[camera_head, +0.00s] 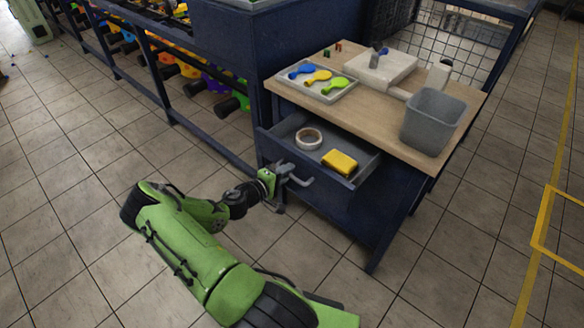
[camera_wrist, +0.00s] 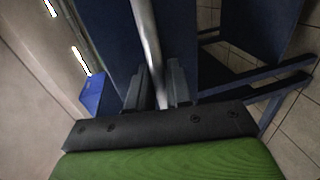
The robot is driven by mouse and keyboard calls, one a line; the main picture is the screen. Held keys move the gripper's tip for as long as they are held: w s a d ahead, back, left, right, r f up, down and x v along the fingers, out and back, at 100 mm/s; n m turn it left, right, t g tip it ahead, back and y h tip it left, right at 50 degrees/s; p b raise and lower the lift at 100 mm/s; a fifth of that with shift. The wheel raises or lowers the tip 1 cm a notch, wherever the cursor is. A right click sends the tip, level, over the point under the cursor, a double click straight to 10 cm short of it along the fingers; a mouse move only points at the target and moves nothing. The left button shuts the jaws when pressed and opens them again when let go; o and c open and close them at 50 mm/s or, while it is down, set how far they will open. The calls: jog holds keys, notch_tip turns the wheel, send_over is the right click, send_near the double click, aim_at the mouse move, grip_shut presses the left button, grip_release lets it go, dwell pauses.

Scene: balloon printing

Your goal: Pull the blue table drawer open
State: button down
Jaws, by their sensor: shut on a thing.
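The blue table drawer (camera_head: 330,160) stands partly open under the wooden table top, with a roll of tape (camera_head: 309,138) and a yellow block (camera_head: 340,162) inside it. My gripper (camera_head: 286,176) is at the drawer's front, at the left end of the grey handle (camera_head: 299,181). In the wrist view, the fingers of my gripper (camera_wrist: 158,92) are closed around the metal handle bar (camera_wrist: 147,40), which runs away between them. The drawer's blue front (camera_wrist: 185,35) shows behind the bar.
A dark blue rack (camera_head: 170,105) stands at the left. Tiled floor (camera_head: 450,240) is free in front and at right.

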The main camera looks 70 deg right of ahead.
jog(key=shift+a, duration=0.15)
jog(key=c, duration=1.2)
grip_release()
jog(key=p+v, duration=0.2)
jog(key=v, duration=1.3)
jog(key=shift+w+a, duration=0.3)
